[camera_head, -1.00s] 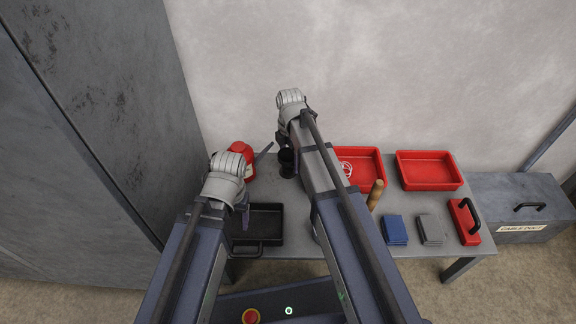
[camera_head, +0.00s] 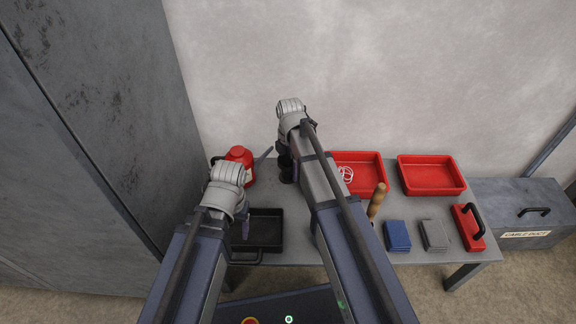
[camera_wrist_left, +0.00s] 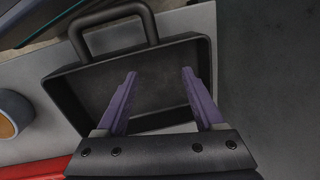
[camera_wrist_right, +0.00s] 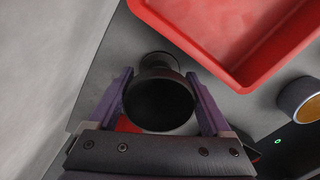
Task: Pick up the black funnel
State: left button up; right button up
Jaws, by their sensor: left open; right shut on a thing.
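The black funnel (camera_wrist_right: 160,104) is between the fingers of my right gripper (camera_wrist_right: 162,88) in the right wrist view, its wide dark mouth facing the camera. The gripper is shut on it, with one finger against each side. In the head view the funnel (camera_head: 286,172) shows at the back left of the table, partly hidden by my right arm. I cannot tell whether it touches the table. My left gripper (camera_wrist_left: 158,85) is open and empty above a black tray with a handle (camera_wrist_left: 62,92).
A red can (camera_head: 240,160) with a dark spout stands left of the funnel. Two red bins (camera_head: 384,174) (camera_head: 432,178) are to the right. A grey wall is behind.

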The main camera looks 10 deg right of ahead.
aim_at(290, 162)
jog(key=shift+c, duration=0.5)
pick_arm(q)
jog(key=shift+r, duration=0.2)
pick_arm(e)
jog(key=shift+r, duration=0.2)
pick_arm(q)
notch_tip(290, 162, up, 18)
jog(key=p, duration=1.8)
jog(key=shift+f, duration=0.15)
pick_arm(e)
notch_tip(290, 162, up, 18)
jog(key=shift+f, duration=0.2)
pick_arm(q)
jog(key=shift+a, duration=0.1)
